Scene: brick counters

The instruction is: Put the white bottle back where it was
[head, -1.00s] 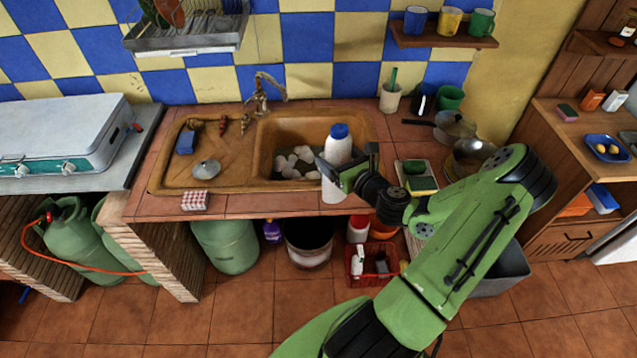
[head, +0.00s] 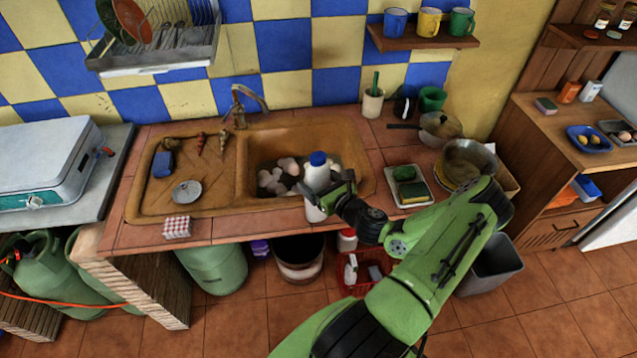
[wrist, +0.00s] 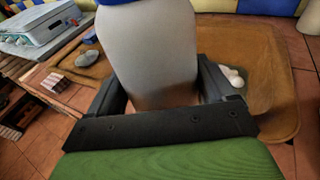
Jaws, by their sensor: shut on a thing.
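The white bottle (head: 317,179) has a blue cap and stands upright in my gripper (head: 326,197), in front of the sink basin in the head view. My gripper is shut on it, with one finger on each side. In the wrist view the bottle (wrist: 150,55) fills the middle between the two dark fingers (wrist: 160,95), and its cap is mostly cut off at the top. The bottle's base is near the counter's front edge (head: 255,222); I cannot tell whether it touches.
The sink (head: 244,180) holds several pale round things. A checked box (head: 177,227) is on the counter's front left. A tray with a sponge (head: 407,186) and pots (head: 465,163) stand to the right. A red crate (head: 368,272) is on the floor below.

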